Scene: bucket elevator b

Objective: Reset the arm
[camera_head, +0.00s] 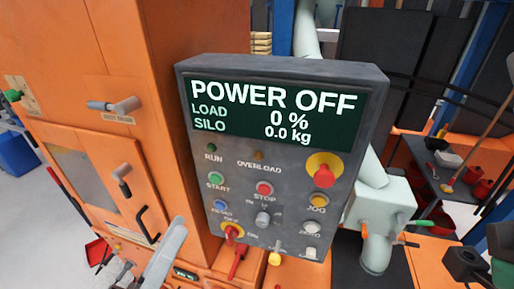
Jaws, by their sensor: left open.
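A dark control panel (282,150) fills the middle of the head view. Its display (277,114) reads POWER OFF, LOAD 0 % and SILO 0.0 kg. The panel carries several buttons, a red-and-yellow emergency stop (324,172) and a red-and-yellow rotary switch (232,231). I cannot make out my right gripper.
A tall orange cabinet (165,100) with handles and a door stands to the left. Grey pipework (383,215) with coloured levers is at the right of the panel. A shelf with red items (480,189) is at the far right. A blue bin (15,154) stands at the left edge.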

